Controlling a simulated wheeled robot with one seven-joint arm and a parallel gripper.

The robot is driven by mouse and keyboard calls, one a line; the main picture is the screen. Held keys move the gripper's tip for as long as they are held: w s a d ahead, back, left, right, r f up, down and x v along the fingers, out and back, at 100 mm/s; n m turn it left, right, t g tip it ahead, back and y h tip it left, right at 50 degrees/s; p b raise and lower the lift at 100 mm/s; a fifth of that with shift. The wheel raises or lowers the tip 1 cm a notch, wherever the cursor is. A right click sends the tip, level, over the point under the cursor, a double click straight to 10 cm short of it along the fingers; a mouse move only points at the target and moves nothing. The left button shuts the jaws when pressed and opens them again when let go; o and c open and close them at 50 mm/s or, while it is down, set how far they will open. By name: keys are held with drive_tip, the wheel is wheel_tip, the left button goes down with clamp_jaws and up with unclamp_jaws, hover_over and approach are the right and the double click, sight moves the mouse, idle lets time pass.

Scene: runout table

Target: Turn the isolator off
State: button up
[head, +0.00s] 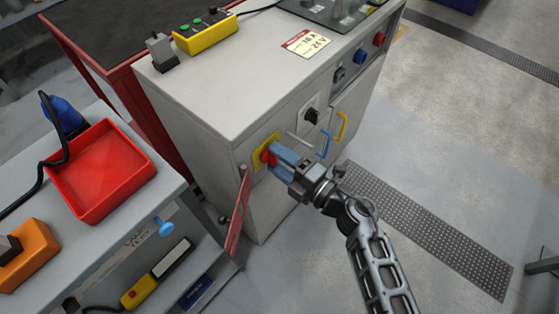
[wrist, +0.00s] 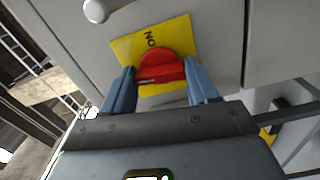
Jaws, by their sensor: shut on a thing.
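The isolator is a red rotary handle (wrist: 156,66) on a yellow plate (wrist: 178,38) on the front of the grey cabinet. In the head view the red handle (head: 266,155) and yellow plate (head: 258,163) show partly behind my fingers. The word ON is readable on the plate in the wrist view, tilted with the plate. My gripper (head: 274,157) reaches the plate from the right, and its two blue fingers are shut on the red handle, one on each side. Whether other lettering lies on the plate is hidden by handle and fingers.
A black rotary switch (head: 311,116) and blue (head: 324,145) and yellow (head: 342,126) pull handles are on the same cabinet front. A red panel (head: 237,216) stands out left of the isolator. A bench with a red tray (head: 97,171) is at left. Open floor lies to the right.

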drive_tip(key=shift+f+n, duration=0.1)
drive_tip(key=shift+n, duration=0.5)
drive_tip(key=o, duration=1.1)
drive_tip(key=shift+c, duration=0.2)
drive_tip(key=v, duration=0.8)
